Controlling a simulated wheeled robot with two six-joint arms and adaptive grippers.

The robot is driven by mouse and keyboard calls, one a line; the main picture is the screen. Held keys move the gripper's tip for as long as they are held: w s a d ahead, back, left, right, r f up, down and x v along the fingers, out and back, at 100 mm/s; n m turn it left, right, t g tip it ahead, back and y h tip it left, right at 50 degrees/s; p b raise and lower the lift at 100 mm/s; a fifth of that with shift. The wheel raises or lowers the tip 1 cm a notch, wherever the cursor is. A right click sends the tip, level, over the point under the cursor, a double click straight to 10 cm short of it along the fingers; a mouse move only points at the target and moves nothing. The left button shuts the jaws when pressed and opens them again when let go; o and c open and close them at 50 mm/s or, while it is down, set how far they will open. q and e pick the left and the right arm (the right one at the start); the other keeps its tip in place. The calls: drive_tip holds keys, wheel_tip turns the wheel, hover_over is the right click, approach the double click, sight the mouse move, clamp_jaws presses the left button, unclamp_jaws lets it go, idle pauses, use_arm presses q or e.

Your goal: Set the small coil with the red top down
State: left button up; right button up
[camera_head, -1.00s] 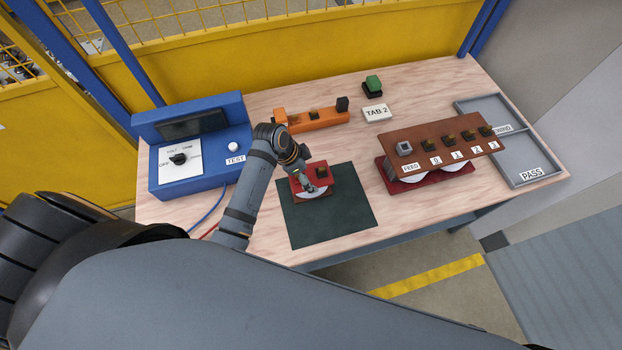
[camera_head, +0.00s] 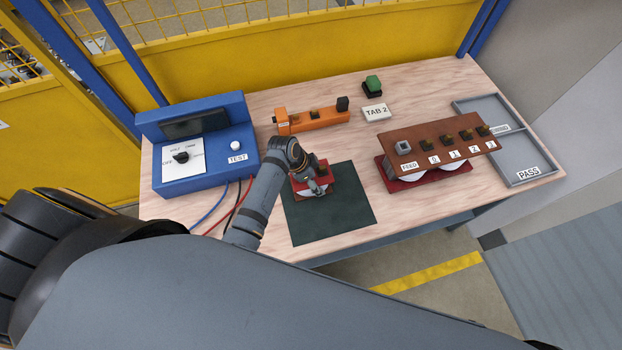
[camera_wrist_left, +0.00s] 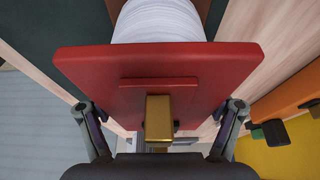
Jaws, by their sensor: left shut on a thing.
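The small coil has a flat red top (camera_wrist_left: 215,75) with a gold post on it and a white winding (camera_wrist_left: 158,20) behind the plate. In the head view the coil (camera_head: 325,186) is over the upper left part of the dark green mat (camera_head: 340,220). My left gripper (camera_wrist_left: 160,130) is shut on it, with a finger near each side of the red plate. In the head view my left gripper (camera_head: 313,178) partly covers the coil. I cannot tell whether its underside touches the mat. My right gripper is not in view.
A blue test box (camera_head: 205,183) with cables stands left. An orange fixture (camera_head: 320,120) is behind. A brown-topped rack (camera_head: 420,140) on a red base stands right, beside a grey PASS tray (camera_head: 520,175). The mat's front and right parts are clear.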

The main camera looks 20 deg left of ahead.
use_arm(q)
drive_tip(key=c, duration=0.6)
drive_tip(key=shift+o, duration=0.2)
drive_tip(key=shift+r, duration=0.15)
drive_tip(key=shift+w+r+b, duration=0.15)
drive_tip(key=shift+r+b, duration=0.15)
drive_tip(key=shift+r, duration=0.15)
drive_tip(key=v, duration=0.2)
drive_tip(key=a+b+v, duration=0.1)
drive_tip(key=v, duration=0.5)
drive_tip(key=shift+a+f+b, duration=0.1)
drive_tip(key=shift+a+b, duration=0.25)
drive_tip(key=s+a+r, duration=0.4)
drive_tip(key=a, duration=0.4)
drive_tip(key=shift+s+r+b, duration=0.3)
drive_tip(key=shift+s, duration=0.05)
